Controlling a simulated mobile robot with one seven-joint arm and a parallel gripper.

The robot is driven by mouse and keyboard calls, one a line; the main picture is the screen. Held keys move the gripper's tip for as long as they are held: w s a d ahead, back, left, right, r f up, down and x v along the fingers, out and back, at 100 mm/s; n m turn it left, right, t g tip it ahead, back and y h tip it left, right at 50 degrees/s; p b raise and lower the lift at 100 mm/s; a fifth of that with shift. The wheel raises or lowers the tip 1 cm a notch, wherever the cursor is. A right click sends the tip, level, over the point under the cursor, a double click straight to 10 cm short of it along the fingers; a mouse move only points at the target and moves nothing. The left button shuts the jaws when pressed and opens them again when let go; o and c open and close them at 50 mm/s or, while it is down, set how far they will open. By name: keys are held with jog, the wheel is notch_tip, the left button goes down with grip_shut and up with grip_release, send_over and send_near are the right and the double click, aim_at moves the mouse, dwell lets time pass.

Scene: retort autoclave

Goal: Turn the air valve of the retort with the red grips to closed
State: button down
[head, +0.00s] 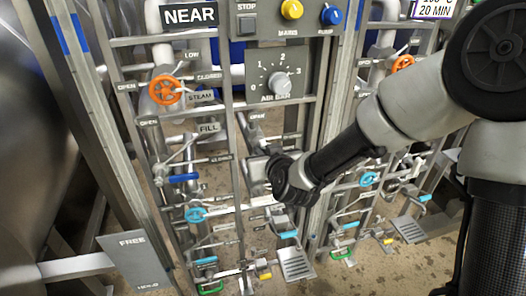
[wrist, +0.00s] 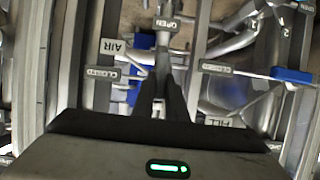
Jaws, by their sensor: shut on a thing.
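In the wrist view the two dark fingers of my gripper (wrist: 160,88) are closed together on the grey air valve lever (wrist: 161,60). Another CLOSED tag (wrist: 222,69) is to the right. In the head view my gripper (head: 250,135) reaches into the middle of the NEAR panel, and my wrist hides much of the valve. The fingers cover the lever's grip, so its colour cannot be told.
An orange steam wheel (head: 165,90) and blue fill lever (head: 184,178) are left of my gripper. The AIR BLEED dial panel (head: 277,75) is above it. Metal posts (head: 325,130) and crossbars stand close around. A foot pedal (head: 295,263) sits below.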

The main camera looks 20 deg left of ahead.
jog(key=shift+w+d+m+g+y+b, duration=0.2)
jog(key=shift+m+g+y+b, duration=0.15)
jog(key=shift+m+y, duration=0.45)
jog(key=shift+m+g+y, duration=0.25)
jog(key=shift+m+y, duration=0.25)
jog(key=shift+m, duration=0.6)
jog(key=shift+w+d+f+m+y, duration=0.1)
jog(key=shift+m+y, duration=0.75)
jog(key=shift+m, duration=0.7)
jog(key=shift+s+f+m+y, duration=0.15)
jog(key=shift+m+y, duration=0.65)
jog(key=shift+m, duration=0.8)
jog(key=shift+w+d+f+m+y, duration=0.15)
jog(key=shift+m+y, duration=0.7)
jog(key=shift+m, duration=0.7)
jog(key=shift+a+r, duration=0.1)
